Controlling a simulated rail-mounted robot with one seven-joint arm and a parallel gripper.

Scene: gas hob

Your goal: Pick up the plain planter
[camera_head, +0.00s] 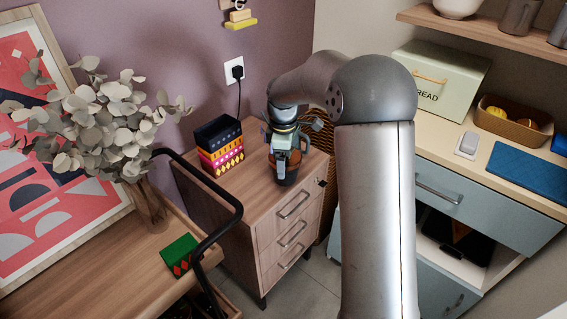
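My gripper (288,158) is at the end of my arm, pointing down over the top of a wooden drawer cabinet (258,202). A dark, brownish rounded vessel (287,179) stands on the cabinet top directly below and behind the gripper. It may be the plain planter, but the gripper hides most of it. I cannot tell whether the fingers touch it or are open or shut. A square planter-like box (221,150) with dark, yellow, pink and orange patterned bands stands on the same cabinet, left of the gripper.
A black cart handle (232,205) rises left of the cabinet. A vase of grey-green leaves (147,203) and a green-and-red patterned box (181,255) stand on the wooden top at left. At right, a counter holds a bread box (437,85), a basket (512,128) and a blue mat (527,172).

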